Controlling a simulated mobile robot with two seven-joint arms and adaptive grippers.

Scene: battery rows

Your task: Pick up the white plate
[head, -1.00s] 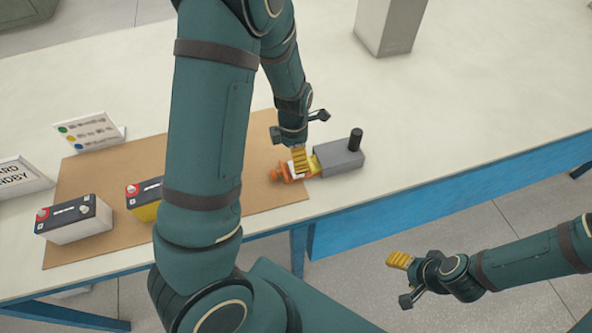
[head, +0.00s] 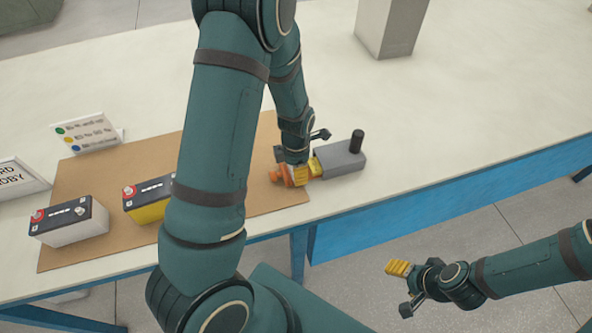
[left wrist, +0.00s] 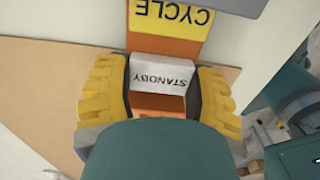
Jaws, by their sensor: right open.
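The white plate (left wrist: 160,80), lettered STANDBY and upside down in the left wrist view, lies over an orange piece (left wrist: 158,104). My left gripper (left wrist: 163,92) has its yellow fingers with dark pads on either side of the plate, close to its edges; I cannot tell whether they press on it. In the head view my left gripper (head: 303,173) is low over the orange piece at the right edge of the brown mat, and it hides the plate. My right gripper (head: 398,269) is open and empty, off the table's front edge.
A grey block with a black knob (head: 341,158) stands just right of my left gripper. Two batteries (head: 68,221) (head: 147,203) sit on the brown mat (head: 100,165). Signs (head: 90,136) stand behind them. A grey post (head: 388,28) rises at the back. The table's right side is clear.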

